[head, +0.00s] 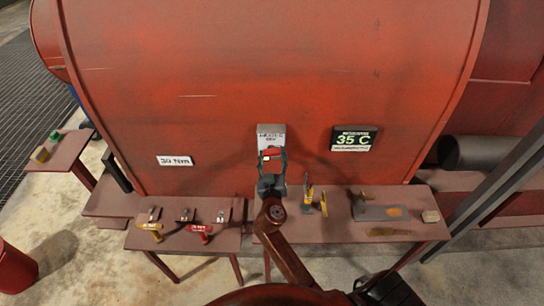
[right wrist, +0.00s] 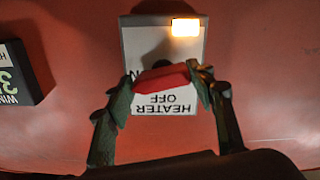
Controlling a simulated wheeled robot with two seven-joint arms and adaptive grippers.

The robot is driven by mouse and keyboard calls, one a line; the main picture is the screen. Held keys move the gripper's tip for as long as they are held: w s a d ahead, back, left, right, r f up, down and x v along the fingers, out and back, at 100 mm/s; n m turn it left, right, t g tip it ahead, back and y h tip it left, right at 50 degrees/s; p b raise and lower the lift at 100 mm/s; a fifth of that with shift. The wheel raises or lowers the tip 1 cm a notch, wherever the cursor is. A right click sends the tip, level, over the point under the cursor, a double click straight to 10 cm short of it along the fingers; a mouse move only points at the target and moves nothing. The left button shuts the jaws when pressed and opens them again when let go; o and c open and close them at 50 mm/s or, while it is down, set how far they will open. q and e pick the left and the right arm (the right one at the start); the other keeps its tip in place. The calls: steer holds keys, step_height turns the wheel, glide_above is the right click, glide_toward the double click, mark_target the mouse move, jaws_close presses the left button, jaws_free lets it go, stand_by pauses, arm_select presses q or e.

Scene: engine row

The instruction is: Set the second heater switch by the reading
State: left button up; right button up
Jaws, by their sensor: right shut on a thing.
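A pale heater switch box (head: 265,130) is on the curved red engine side. In the right wrist view the switch box (right wrist: 140,45) appears upside down, with "HEATER OFF" readable, a lit orange lamp (right wrist: 185,27) and a red lever (right wrist: 160,76). Part of its other lettering is hidden behind the lever and gripper. My right gripper (head: 271,158) is at the box, shut on the red lever, with a finger at each end of it. A dark display (head: 352,138) to the right reads 35 C. My left gripper is not in view.
A white "30 Nm" label (head: 174,160) is left of the switch. Below it, a low bench (head: 190,240) holds yellow and red-handled tools. A right bench (head: 340,228) holds yellow tools, a grey plate (head: 375,213) and a pale block (head: 431,216). A diagonal grey post (head: 490,190) stands at far right.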

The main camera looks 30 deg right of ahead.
steer(key=n, duration=0.3)
steer(key=shift+r+n, duration=0.1)
steer(key=shift+n, duration=0.3)
steer(key=n+p, duration=0.1)
steer(key=n, duration=0.2)
steer(key=shift+a+r+n, duration=0.1)
steer(key=shift+n, duration=0.2)
steer(key=n+p, duration=0.2)
steer(key=n, duration=0.3)
steer(key=shift+w+a, duration=0.1)
steer(key=shift+n+p, duration=0.6)
steer(key=shift+n, duration=0.7)
steer(key=o, duration=1.2)
steer(key=shift+c, duration=0.2)
